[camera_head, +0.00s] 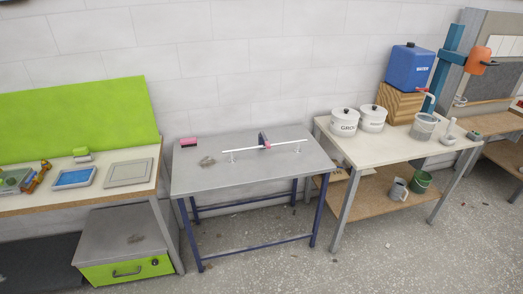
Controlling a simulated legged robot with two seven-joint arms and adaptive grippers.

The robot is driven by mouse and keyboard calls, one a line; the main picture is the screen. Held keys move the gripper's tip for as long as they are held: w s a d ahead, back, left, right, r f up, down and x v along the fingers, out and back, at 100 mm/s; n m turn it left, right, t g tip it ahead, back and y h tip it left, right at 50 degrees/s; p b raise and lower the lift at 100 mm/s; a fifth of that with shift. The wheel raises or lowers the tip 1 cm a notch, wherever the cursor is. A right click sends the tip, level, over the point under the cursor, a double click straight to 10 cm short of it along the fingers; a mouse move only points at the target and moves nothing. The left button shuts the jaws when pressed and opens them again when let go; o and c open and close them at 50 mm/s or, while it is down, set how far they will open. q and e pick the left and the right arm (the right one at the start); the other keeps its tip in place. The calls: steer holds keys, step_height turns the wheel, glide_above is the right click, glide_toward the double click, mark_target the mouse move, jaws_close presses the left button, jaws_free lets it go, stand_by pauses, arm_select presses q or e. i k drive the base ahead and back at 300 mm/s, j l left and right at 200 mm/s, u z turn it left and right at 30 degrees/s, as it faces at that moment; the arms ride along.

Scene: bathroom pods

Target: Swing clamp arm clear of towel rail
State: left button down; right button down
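A thin white towel rail (285,145) lies across the grey metal table in the middle, held a little above the top by small stands near its ends. A small dark purple clamp arm (262,138) stands up at the middle of the rail, with a red part at its foot. It appears to be at or over the rail; at this size I cannot tell whether it touches. Neither of my grippers shows in the head view.
The grey table (215,180) also carries a pink block (188,142) at its back left. A left bench holds a blue tray (74,177) and a grey panel (128,172). A right table holds white pots (344,122) and a blue water container (410,67). Open floor lies in front.

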mark_target(268, 146)
steer(key=i+j+u, duration=0.15)
steer(key=i+j, duration=0.45)
steer(key=i+j+u, duration=0.15)
steer(key=i+j, duration=0.4)
steer(key=i, duration=0.15)
